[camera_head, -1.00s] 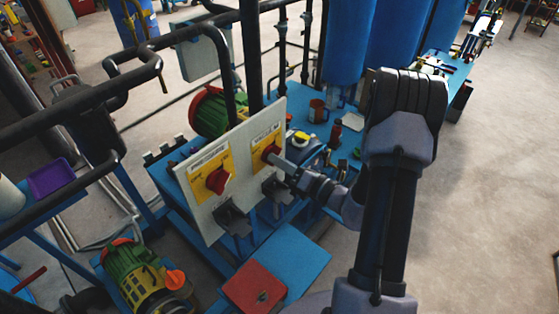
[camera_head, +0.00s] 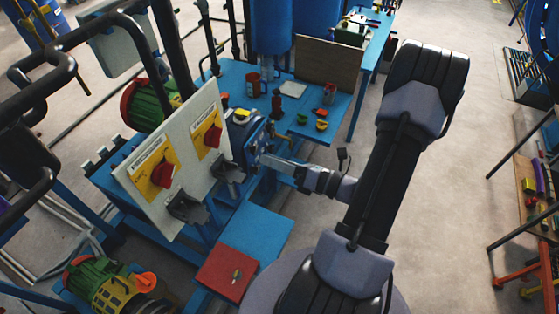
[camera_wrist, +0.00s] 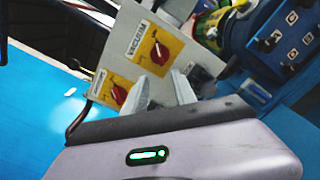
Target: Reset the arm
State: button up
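My gripper (camera_head: 264,160) is at the end of my outstretched arm, to the right of the white switch panel and clear of it. In the wrist view its two pale fingers (camera_wrist: 160,88) stand apart with nothing between them. The panel (camera_head: 182,150) carries two red rotary knobs on yellow plates: a left knob (camera_head: 163,175) and a right knob (camera_head: 212,137). Both knobs also show in the wrist view, one on the plate marked VACUUM (camera_wrist: 160,54) and the other (camera_wrist: 118,95) lower left.
A blue table (camera_head: 330,105) with a red mug (camera_head: 254,86) and small parts stands behind the gripper. A red and blue cover (camera_head: 256,240) lies below the arm. Black pipes (camera_head: 150,60) rise behind the panel. Open floor (camera_head: 440,230) lies to the right.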

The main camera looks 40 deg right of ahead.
jog(key=shift+v, duration=1)
jog(key=s+a+r+n+g+y+b, duration=0.1)
jog(key=s+a+n+g+y+b, duration=0.15)
jog(key=a+n+g, duration=0.65)
jog(key=s+a+r+n+g+y+b, duration=0.1)
jog(key=a+n+g+b, duration=0.35)
jog(key=a+n, duration=0.85)
jog(key=s+a+r+n+t+h+b, duration=0.2)
jog(key=r+n+h, duration=0.3)
jog(key=n, duration=1)
jog(key=s+h, duration=0.1)
jog(key=h, duration=0.1)
jog(key=shift+h+b, duration=0.35)
jog(key=shift+s, duration=0.1)
